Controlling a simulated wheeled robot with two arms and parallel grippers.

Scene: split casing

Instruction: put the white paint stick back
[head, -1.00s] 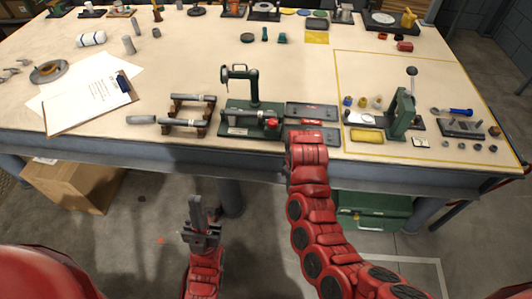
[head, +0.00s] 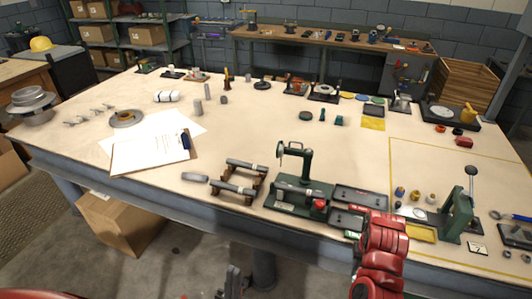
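I cannot pick out the white paint stick for certain. Several pale pieces lie on the workbench (head: 290,135). A white roll with dark bands (head: 166,97) lies at the back left, and a grey-white cylinder (head: 198,107) stands to its right. My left gripper (head: 234,283) is low at the bottom edge, below the bench top and in front of it, partly cut off; its finger gap is unclear. My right arm's red wrist reaches the bench's front edge by the dark trays (head: 358,198); its gripper is hidden.
A green press (head: 295,180) and a wooden rack with grey rods (head: 240,178) stand near the front edge. A clipboard (head: 150,153) lies left. A green lever tool (head: 460,210) stands inside the yellow outline at right. The bench's middle is fairly clear.

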